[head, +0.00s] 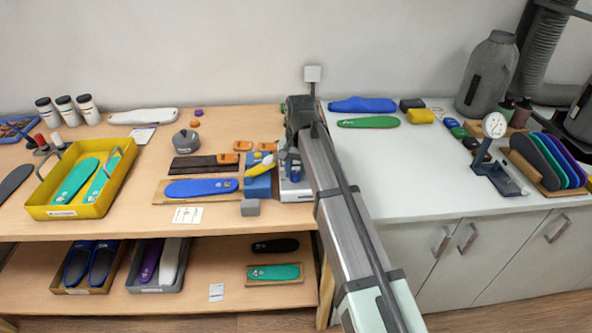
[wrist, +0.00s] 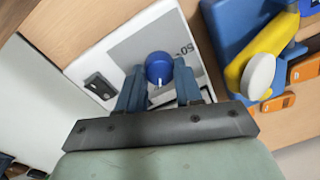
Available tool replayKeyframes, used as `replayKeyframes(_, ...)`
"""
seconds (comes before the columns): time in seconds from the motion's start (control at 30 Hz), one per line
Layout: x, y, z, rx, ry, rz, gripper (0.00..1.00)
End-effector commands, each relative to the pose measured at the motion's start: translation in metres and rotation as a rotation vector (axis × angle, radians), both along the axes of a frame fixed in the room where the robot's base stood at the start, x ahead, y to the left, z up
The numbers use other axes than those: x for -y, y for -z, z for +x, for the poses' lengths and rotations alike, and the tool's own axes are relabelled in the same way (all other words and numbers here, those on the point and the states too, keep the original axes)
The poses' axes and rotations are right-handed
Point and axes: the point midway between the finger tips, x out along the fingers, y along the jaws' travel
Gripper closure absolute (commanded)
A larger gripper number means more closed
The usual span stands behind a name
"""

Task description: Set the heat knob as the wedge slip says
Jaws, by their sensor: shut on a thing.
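The heat knob (wrist: 158,67) is a round blue dial with a white pointer mark, on a white control box (wrist: 112,48) with a grey panel in the wrist view. My gripper (wrist: 159,82) has its two blue-grey fingers on either side of the knob and is shut on it. The pointer faces toward my gripper's palm. Printed characters on the panel are partly visible beside the knob. In the head view my gripper (head: 289,158) is over the control box (head: 296,190), and the knob is mostly hidden. A white slip (head: 187,215) lies at the table's front; its writing is too small to read.
A blue block device (head: 257,185) with a yellow lever (head: 262,166) stands just left of the control box. A blue insole (head: 201,188) lies on a board further left. A yellow tray (head: 112,190) holds green insoles.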

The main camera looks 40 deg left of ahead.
Motion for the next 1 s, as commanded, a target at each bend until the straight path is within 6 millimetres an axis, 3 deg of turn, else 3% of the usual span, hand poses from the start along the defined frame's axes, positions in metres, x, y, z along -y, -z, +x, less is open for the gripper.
replayKeyframes(0.2, 0.0, -0.001, 0.0, 0.001, -0.001, 0.001, 0.95)
replayKeyframes(0.23, 0.0, -0.001, 0.0, 0.001, -0.001, 0.001, 0.63)
replayKeyframes(0.47, 0.0, 0.0, 0.0, 0.001, -0.001, 0.001, 0.41)
replayKeyframes(0.77, 0.0, -0.002, 0.0, 0.0, -0.001, 0.0, 0.4)
replayKeyframes(1.0, 0.0, -0.026, 0.001, 0.001, -0.001, 0.002, 0.4)
